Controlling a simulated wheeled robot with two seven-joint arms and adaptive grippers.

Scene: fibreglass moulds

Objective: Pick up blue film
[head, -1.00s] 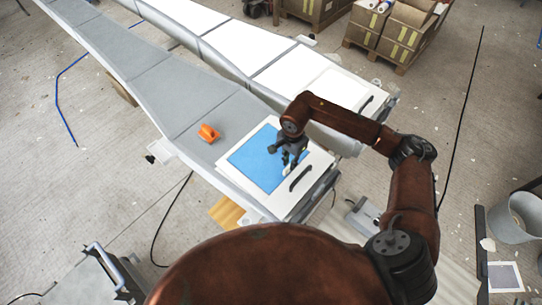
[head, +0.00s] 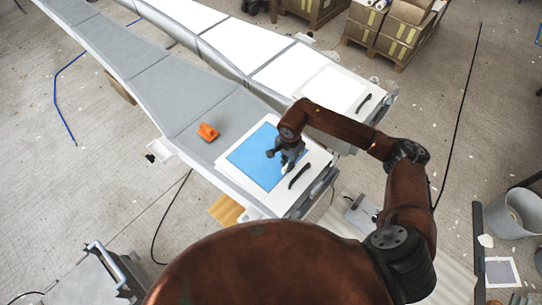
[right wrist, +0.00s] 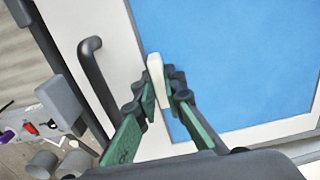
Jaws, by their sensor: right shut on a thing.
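The blue film (head: 250,157) is a flat blue sheet on the white end panel (head: 282,203) of the near mould. It fills the upper right of the right wrist view (right wrist: 240,60). My right gripper (head: 287,164) is over the film's right edge. In the right wrist view my right gripper (right wrist: 163,90) is shut on a slim off-white piece (right wrist: 155,72), which stands at the border of the film and panel. What that piece belongs to is hidden by the fingers. The film looks flat. My left gripper is not in view.
A black handle (head: 299,176) rises from the panel beside the gripper. An orange object (head: 208,131) lies on the grey mould surface. A second, white mould (head: 270,78) runs alongside. Cardboard boxes (head: 400,30) stand at the back, and a grey bucket (head: 512,214) at the right.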

